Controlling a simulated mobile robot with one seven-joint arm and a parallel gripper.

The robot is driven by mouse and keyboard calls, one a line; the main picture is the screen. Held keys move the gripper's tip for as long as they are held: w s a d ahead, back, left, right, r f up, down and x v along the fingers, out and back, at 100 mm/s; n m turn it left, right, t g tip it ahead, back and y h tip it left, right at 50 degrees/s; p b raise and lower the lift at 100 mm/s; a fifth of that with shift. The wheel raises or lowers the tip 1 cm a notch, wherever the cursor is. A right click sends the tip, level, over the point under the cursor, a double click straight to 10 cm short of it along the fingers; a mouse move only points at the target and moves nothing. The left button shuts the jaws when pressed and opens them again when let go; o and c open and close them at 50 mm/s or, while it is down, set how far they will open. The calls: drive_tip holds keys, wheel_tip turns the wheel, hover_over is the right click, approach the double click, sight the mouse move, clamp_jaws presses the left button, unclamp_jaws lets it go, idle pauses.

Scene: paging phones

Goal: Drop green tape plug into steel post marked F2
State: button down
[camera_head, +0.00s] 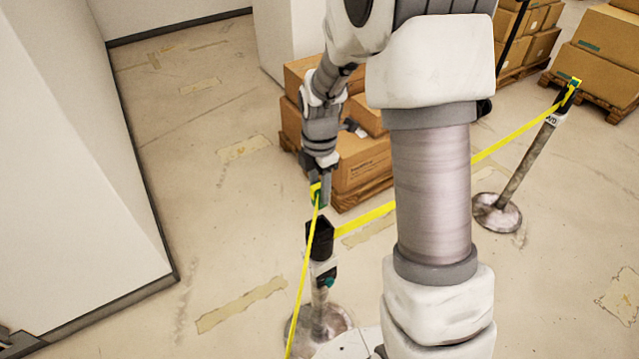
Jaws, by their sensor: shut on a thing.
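My gripper (322,182) points down, shut on the green tape plug (320,198). The plug is above the black head (320,238) of the near steel post (319,308), with a small gap showing between them. A yellow tape (303,275) runs from the plug down to the bottom edge of the view. The near post stands upright on a round base and carries a white label that I cannot read, so its F2 mark is not confirmed. My own arm hides part of the middle of the view.
A second steel post (525,164) leans in view at the right, with a green plug (574,84) at its top. A yellow belt (366,217) runs from the near post's head toward it. Cartons (363,165) on a pallet stand behind my gripper. A white wall is at left.

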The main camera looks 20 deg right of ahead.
drive_tip(key=shift+f+b, duration=3.3)
drive_tip(key=shift+f, duration=1.6)
drive_tip(key=shift+f+b, duration=0.45)
drive_tip(key=shift+f, duration=0.1)
drive_tip(key=c, duration=0.7)
unclamp_jaws()
drive_tip(key=shift+r, duration=0.1)
wheel_tip(320, 180, up, 11)
drive_tip(key=p, duration=0.8)
